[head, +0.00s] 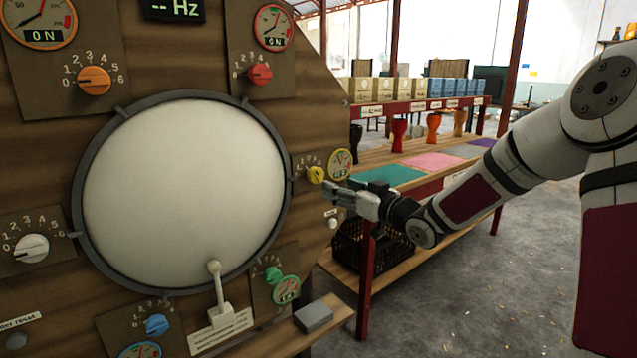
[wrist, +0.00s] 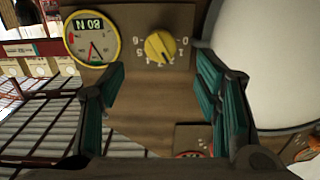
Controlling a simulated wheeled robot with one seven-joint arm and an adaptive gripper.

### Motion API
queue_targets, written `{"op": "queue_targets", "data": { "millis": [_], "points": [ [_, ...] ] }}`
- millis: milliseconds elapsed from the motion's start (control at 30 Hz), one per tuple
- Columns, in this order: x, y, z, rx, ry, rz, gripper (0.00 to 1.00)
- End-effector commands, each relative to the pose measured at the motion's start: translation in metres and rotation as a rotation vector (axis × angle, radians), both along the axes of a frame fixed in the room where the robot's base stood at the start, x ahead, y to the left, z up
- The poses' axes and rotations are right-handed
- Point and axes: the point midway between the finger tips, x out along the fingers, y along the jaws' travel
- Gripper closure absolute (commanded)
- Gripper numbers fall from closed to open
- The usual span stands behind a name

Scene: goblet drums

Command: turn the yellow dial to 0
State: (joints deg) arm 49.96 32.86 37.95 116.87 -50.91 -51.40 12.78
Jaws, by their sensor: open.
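The yellow dial (head: 316,175) is a small knob on the right part of the wooden panel, beside the big round white disc. In the wrist view the yellow dial (wrist: 159,47) appears upside down, with a number scale from 0 to 6 around it. Its pointer seems to lean toward the lower right there, perhaps near 2, but the exact number is hard to read. My gripper (head: 338,193) is just right of and slightly below the dial. In the wrist view my gripper (wrist: 160,78) is open and empty, its fingers apart below the dial, not touching it.
A yellow-rimmed gauge (wrist: 92,38) sits beside the dial. The white disc (head: 182,190) has a raised dark rim close by. A green knob (head: 273,275) and a lever (head: 217,285) are lower on the panel. A wooden table (head: 385,157) with drums stands behind my gripper.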

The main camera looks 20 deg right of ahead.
Motion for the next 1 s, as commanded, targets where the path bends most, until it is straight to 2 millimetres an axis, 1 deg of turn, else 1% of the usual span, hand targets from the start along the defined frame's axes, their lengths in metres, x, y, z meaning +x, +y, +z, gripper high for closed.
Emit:
{"op": "queue_targets", "data": {
  "millis": [33, 100, 300, 500, 700, 933, 967, 1000],
  "points": [
    [0.010, 0.006, -0.002, 0.001, -0.002, 0.003, 0.42],
    [0.023, 0.011, -0.002, 0.001, -0.002, 0.002, 0.42],
    [0.057, 0.026, -0.002, -0.001, 0.000, 0.002, 0.42],
    [0.080, 0.035, -0.001, 0.000, 0.001, 0.000, 0.42],
    [0.088, 0.038, -0.001, -0.001, 0.002, -0.001, 0.42],
    [0.088, 0.038, 0.000, -0.001, 0.002, -0.001, 0.42],
    [0.088, 0.038, 0.000, -0.001, 0.002, -0.001, 0.47],
    [0.088, 0.038, 0.000, -0.001, 0.002, -0.001, 0.56]
  ]
}}
